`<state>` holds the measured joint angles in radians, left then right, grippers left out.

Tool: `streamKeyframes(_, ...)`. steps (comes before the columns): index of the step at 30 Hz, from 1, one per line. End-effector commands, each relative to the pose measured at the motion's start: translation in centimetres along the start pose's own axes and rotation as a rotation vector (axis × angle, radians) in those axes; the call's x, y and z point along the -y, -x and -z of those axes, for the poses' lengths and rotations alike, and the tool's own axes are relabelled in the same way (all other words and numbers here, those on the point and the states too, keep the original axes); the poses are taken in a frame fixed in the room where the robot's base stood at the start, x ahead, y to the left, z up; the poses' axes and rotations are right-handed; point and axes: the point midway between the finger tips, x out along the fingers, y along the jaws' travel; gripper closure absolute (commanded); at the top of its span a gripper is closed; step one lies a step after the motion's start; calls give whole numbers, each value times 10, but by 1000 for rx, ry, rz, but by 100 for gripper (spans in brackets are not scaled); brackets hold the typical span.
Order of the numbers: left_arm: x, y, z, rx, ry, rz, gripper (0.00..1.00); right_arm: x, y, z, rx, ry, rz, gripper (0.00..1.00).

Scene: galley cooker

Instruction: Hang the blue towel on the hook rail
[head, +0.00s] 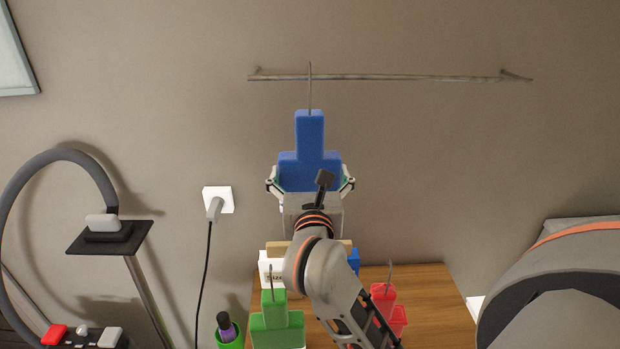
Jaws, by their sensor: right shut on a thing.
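The blue towel (310,145) is a stepped, block-like shape with a thin metal hook (310,90) rising from its top. My right gripper (311,184) is shut on its wide lower part and holds it upright in front of the wall. The hook rail (420,77) is a thin horizontal bar on the wall above. The towel's hook overlaps the left part of the rail in the head view, its tip showing above the bar. I cannot tell whether it touches the rail or is in front of it. My left gripper is not in view.
A wall socket (218,198) with a plug and a black stand (108,238) are left. The wall right of the towel is clear.

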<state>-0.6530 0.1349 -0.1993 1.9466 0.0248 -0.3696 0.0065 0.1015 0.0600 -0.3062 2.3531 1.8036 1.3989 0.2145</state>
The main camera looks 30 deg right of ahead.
Motion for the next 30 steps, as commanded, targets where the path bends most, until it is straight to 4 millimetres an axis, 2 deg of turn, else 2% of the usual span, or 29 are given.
streamKeyframes(25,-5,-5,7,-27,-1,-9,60,1,-61,0,1,0,1,34)
streamKeyframes(30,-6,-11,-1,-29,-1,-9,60,0,-60,15,1,0,0,34)
